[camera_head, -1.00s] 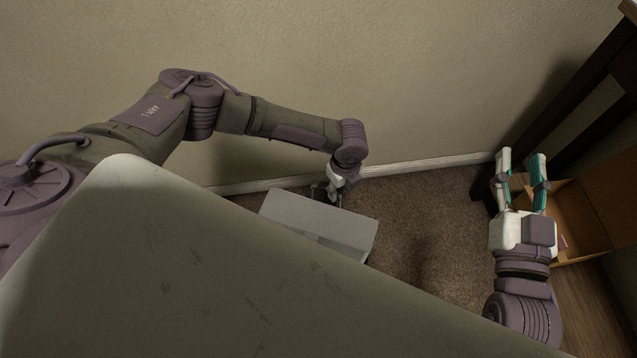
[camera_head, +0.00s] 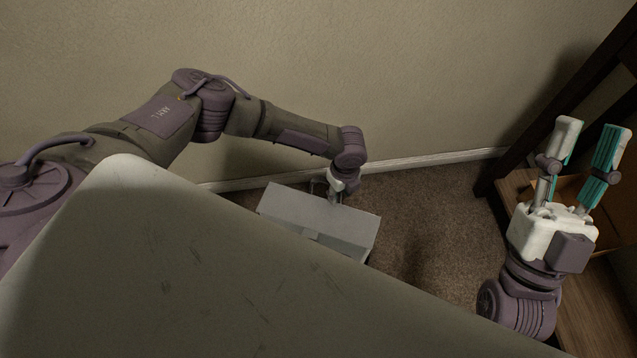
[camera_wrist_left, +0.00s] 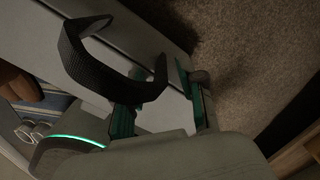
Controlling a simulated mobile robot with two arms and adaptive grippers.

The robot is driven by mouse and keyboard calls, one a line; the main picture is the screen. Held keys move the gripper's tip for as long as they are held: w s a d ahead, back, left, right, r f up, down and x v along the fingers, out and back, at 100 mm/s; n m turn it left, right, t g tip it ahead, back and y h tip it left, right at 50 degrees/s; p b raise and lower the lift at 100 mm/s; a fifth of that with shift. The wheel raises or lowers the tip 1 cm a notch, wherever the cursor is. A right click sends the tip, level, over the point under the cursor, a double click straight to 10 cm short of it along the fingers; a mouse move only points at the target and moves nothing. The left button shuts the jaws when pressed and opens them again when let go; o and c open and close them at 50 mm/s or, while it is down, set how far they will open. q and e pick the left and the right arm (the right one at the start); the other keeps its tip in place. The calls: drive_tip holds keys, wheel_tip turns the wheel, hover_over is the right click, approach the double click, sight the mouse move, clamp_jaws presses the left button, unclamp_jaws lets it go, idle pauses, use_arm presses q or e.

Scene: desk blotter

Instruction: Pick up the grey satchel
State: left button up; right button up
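The grey satchel (camera_head: 318,218) is a pale boxy bag on the carpet, partly hidden by a large pale surface in front. In the left wrist view the satchel (camera_wrist_left: 128,42) fills the upper middle, with a black strap handle (camera_wrist_left: 88,57) arching up from it. My left gripper (camera_head: 334,200) is at the satchel's far edge. In the left wrist view its teal fingers (camera_wrist_left: 160,108) are apart, and the strap's near end lies by the left finger. I cannot tell whether they touch. My right gripper (camera_head: 594,128) is open and empty, far to the right.
A wall with a white baseboard (camera_head: 430,161) runs behind the satchel. Dark wooden furniture (camera_head: 560,118) and an orange-brown open box (camera_head: 570,188) stand at the right, near my right gripper. Carpet (camera_head: 425,215) is clear right of the satchel.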

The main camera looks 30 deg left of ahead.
use_arm(q)
clamp_jaws()
idle(0.7)
